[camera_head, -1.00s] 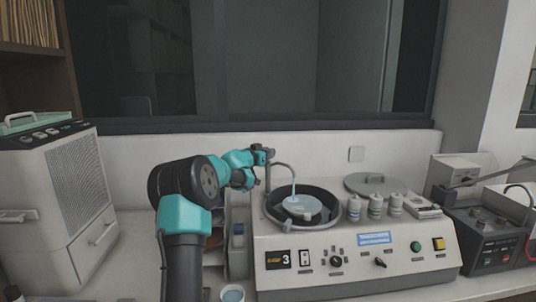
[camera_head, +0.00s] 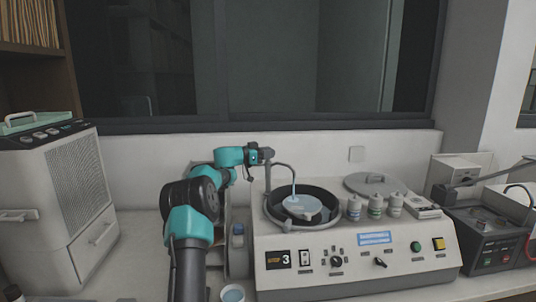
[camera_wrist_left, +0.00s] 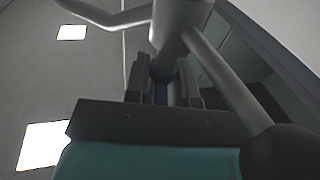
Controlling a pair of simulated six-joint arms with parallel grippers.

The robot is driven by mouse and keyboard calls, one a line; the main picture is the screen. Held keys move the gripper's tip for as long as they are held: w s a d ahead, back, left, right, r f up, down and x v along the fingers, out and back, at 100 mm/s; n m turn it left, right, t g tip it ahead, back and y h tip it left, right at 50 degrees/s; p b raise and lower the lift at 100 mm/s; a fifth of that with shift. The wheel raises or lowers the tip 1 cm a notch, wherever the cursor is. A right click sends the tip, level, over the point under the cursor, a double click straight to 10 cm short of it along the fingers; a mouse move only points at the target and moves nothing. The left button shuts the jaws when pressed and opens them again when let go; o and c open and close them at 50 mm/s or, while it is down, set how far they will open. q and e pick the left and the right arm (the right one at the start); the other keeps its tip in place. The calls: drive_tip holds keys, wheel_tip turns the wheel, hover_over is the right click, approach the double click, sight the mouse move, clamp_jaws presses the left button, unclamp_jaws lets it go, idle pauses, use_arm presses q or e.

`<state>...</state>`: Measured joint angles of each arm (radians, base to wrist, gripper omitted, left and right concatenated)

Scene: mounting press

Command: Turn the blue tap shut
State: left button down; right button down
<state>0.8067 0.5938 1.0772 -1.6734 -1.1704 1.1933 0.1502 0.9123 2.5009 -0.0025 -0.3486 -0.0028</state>
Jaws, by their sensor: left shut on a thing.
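My left gripper (camera_head: 268,154) is at the upright end of the thin grey spout pipe (camera_head: 284,165), behind the round black bowl (camera_head: 271,208) on the machine. In the left wrist view my left gripper (camera_wrist_left: 163,85) is shut on a narrow dark blue piece, the blue tap (camera_wrist_left: 161,93), just below the thick grey pipe body (camera_wrist_left: 180,22). In the head view the tap is hidden by the gripper. A light blue stream (camera_head: 294,189) shows under the spout, above a pale disc (camera_head: 302,206) in the bowl. My right gripper is not in view.
The machine's sloped front (camera_head: 345,270) carries switches and knobs. Three small bottles (camera_head: 375,208) and a round grey lid (camera_head: 370,184) sit on its top, right of the bowl. A white cabinet unit (camera_head: 55,200) stands at left and a dark instrument (camera_head: 490,235) at right.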

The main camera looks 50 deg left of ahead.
use_arm(q)
drive_tip(key=shift+r, duration=0.1)
drive_tip(key=c, duration=1.2)
unclamp_jaws()
drive_tip(key=v, duration=1.7)
drive_tip(key=shift+s, duration=0.2)
drive_tip(key=shift+w, duration=0.1)
